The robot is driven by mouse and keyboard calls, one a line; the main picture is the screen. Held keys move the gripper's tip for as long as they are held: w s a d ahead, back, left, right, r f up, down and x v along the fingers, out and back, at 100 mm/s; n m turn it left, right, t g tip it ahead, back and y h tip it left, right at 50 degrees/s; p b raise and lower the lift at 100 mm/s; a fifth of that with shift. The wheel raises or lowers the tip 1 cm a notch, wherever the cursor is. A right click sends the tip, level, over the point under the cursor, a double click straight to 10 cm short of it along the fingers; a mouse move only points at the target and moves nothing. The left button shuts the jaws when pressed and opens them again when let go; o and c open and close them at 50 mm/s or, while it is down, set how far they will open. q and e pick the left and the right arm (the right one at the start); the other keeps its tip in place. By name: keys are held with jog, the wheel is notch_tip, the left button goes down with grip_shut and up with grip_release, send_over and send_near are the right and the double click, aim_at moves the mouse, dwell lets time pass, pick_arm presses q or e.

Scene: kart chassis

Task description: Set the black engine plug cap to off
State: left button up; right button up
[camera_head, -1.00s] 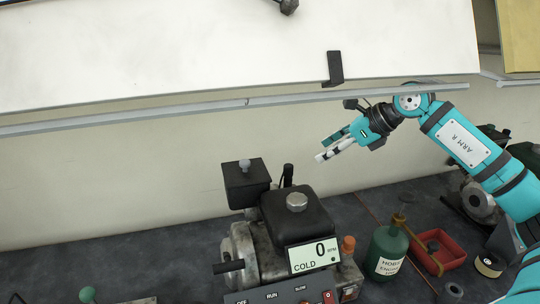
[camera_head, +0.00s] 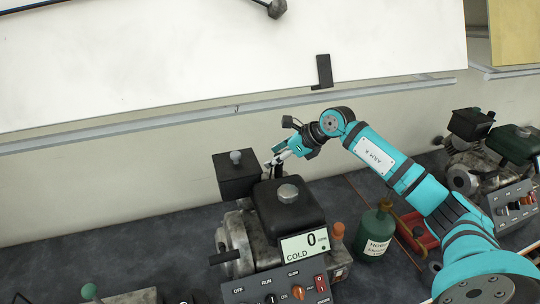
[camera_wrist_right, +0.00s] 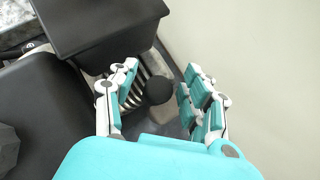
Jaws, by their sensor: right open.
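The black engine plug cap (camera_wrist_right: 158,91) shows in the right wrist view as a dark rounded knob beside the metal cooling fins. It lies between the two fingers of my right gripper (camera_wrist_right: 155,92), which is open; I see a gap on the right side, and cannot tell if the left finger touches it. In the head view my right gripper (camera_head: 274,158) is behind the engine (camera_head: 290,205), at the back right of the square black box, and mostly covers the cap there. My left gripper is not in view.
The square black box (camera_head: 236,174) with a grey knob stands close to the gripper's left. A control panel with a "0" and "COLD" display (camera_head: 304,246) is at the engine's front. A green bottle (camera_head: 375,234) and red tray (camera_head: 412,226) are to the right. A wall is behind.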

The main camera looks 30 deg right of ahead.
jog(key=shift+p+x, duration=0.3)
jog(key=shift+x, duration=1.25)
grip_shut()
